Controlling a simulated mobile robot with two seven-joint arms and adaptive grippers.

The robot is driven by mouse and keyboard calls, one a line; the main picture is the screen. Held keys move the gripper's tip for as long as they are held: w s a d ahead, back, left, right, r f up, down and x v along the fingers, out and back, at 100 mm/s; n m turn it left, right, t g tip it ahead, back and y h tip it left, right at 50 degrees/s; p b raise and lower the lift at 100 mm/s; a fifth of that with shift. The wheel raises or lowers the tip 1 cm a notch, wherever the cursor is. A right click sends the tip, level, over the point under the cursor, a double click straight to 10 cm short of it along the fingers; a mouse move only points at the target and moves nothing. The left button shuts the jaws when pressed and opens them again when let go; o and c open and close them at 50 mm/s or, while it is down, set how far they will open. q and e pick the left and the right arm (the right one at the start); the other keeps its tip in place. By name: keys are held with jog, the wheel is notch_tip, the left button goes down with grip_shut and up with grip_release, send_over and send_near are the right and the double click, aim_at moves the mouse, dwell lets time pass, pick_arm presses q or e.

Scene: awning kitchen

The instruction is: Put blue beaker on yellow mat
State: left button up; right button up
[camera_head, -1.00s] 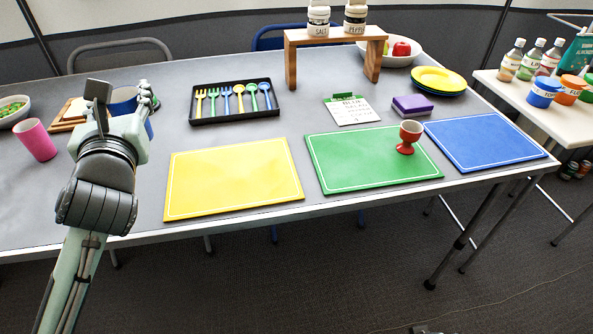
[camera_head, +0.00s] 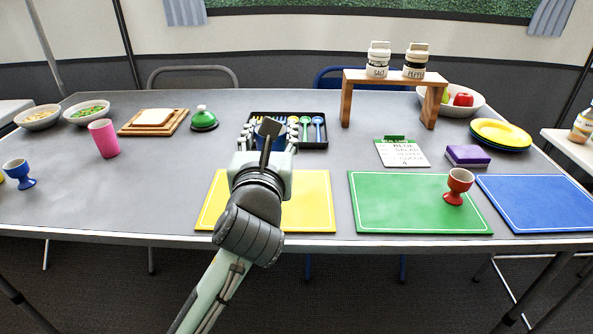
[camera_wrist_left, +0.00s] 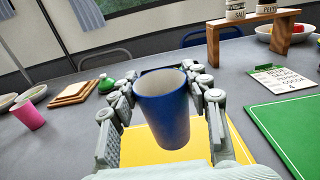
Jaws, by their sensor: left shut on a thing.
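The blue beaker (camera_wrist_left: 162,112) is upright between the fingers of my left gripper (camera_wrist_left: 165,100), which is shut on it. In the wrist view the yellow mat (camera_wrist_left: 215,150) shows behind and below the beaker. In the head view my left gripper (camera_head: 268,140) is over the far part of the yellow mat (camera_head: 312,205), and the beaker is mostly hidden behind the hand. I cannot tell the exact height of the beaker above the table. My right gripper is not in view.
The black cutlery tray (camera_head: 320,143) lies just behind the gripper. The green mat (camera_head: 400,210), with a red egg cup (camera_head: 458,185) on it, is to the right. A pink cup (camera_head: 104,139) and a blue egg cup (camera_head: 19,173) stand to the left.

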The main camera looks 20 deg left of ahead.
pick_arm(q)
jog(key=d+f, duration=0.1)
jog(key=f, duration=0.1)
jog(key=w+d+f+b, duration=0.1)
jog(key=f, duration=0.1)
jog(key=w+d+f+b, duration=0.1)
jog(key=f, duration=0.1)
jog(key=shift+d+f, duration=0.2)
jog(key=shift+d, duration=0.15)
jog(key=shift+f, duration=0.1)
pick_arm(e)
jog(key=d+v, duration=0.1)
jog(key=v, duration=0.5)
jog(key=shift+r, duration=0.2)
pick_arm(q)
jog(key=shift+f, duration=0.15)
jog(key=o, duration=1.1)
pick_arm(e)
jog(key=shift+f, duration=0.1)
